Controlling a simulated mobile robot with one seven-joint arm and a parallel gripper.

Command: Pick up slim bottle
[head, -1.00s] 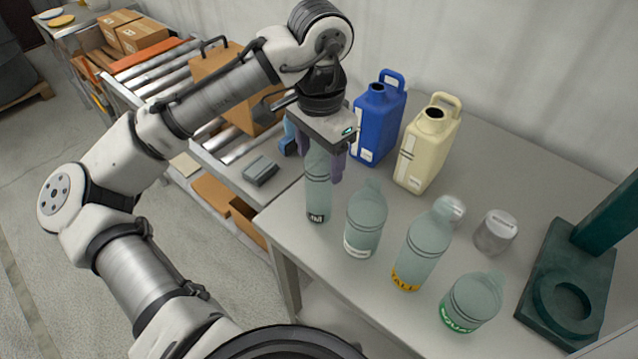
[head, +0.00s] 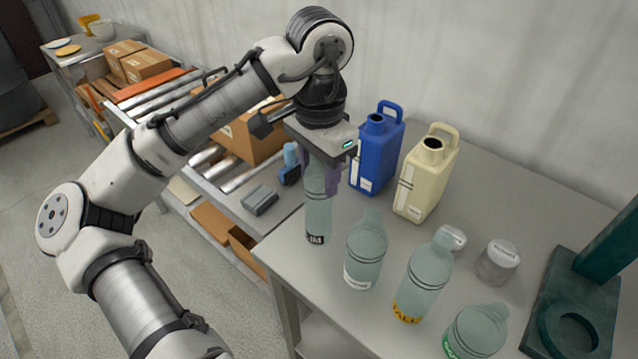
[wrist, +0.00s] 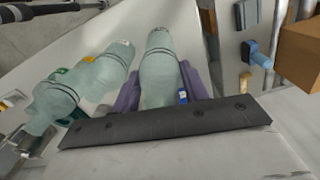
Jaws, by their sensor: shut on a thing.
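The slim bottle (head: 317,215) is a tall, pale green, see-through bottle with a dark label near its base. My gripper (head: 319,180) is shut on its upper part, pointing down, with purple fingers on either side. The bottle is upright near the left edge of the grey table (head: 500,190). Its base seems slightly above the top, but the gap is hard to judge. In the wrist view the slim bottle (wrist: 160,68) lies between the purple fingers. The gripper hides the bottle's top in the head view.
Close right stand a white-labelled bottle (head: 366,252), a yellow-labelled bottle (head: 424,275) and a green-labelled bottle (head: 476,330). Behind are a blue jug (head: 376,155) and a cream jug (head: 425,180). Two jars and a dark green stand (head: 572,310) are farther right. A roller conveyor is left.

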